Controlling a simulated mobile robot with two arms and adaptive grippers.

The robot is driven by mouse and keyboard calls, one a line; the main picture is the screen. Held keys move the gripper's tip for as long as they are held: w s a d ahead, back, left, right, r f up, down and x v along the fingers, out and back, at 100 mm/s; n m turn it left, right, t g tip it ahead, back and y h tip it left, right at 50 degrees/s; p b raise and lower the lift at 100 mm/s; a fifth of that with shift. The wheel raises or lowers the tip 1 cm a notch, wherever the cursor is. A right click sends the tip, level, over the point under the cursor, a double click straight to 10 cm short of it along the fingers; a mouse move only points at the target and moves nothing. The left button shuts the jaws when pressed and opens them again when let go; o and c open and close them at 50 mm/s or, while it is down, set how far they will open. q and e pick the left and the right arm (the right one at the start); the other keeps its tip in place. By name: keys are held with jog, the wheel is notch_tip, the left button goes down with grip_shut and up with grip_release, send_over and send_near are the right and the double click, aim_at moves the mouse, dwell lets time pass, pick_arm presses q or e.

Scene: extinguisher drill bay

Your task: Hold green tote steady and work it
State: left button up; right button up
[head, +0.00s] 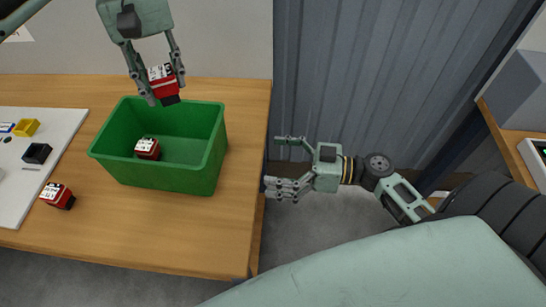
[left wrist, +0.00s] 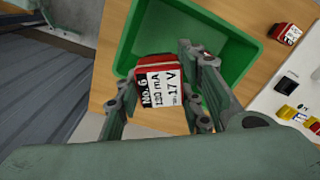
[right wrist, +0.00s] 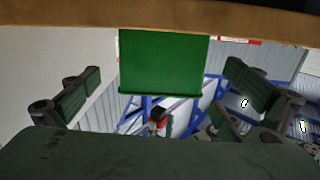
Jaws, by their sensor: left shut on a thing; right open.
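The green tote (head: 160,174) stands open on the wooden table, with one red labelled block (head: 147,149) inside. My left gripper (head: 159,84) is shut on another red block (head: 163,80) with a white-and-black label, held above the tote's back rim. The left wrist view shows this held block (left wrist: 157,82) between the fingers, with the tote (left wrist: 222,40) below. My right gripper (head: 276,164) is open and empty, off the table's right edge and apart from the tote. The right wrist view shows the tote (right wrist: 163,62) between its spread fingers.
A third red block (head: 57,195) lies on the table beside a white board (head: 62,125). The board carries a yellow block (head: 26,127) and a black block (head: 37,153). Bare table (head: 190,225) lies in front of the tote. A grey corrugated wall (head: 380,80) stands behind my right gripper.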

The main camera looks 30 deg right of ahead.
aim_at(218, 153)
jog(key=shift+n+y, duration=0.3)
jog(key=x, duration=0.4)
jog(key=r+x, duration=0.1)
jog(key=x, duration=0.3)
jog(key=r+x, duration=0.1)
jog(key=x, duration=0.3)
jog(key=shift+s+a, duration=0.15)
jog(key=shift+a, duration=0.05)
jog(key=shift+c, duration=0.5)
grip_shut()
jog(key=shift+f, duration=0.1)
dwell(0.9)
jog(key=v, duration=1.2)
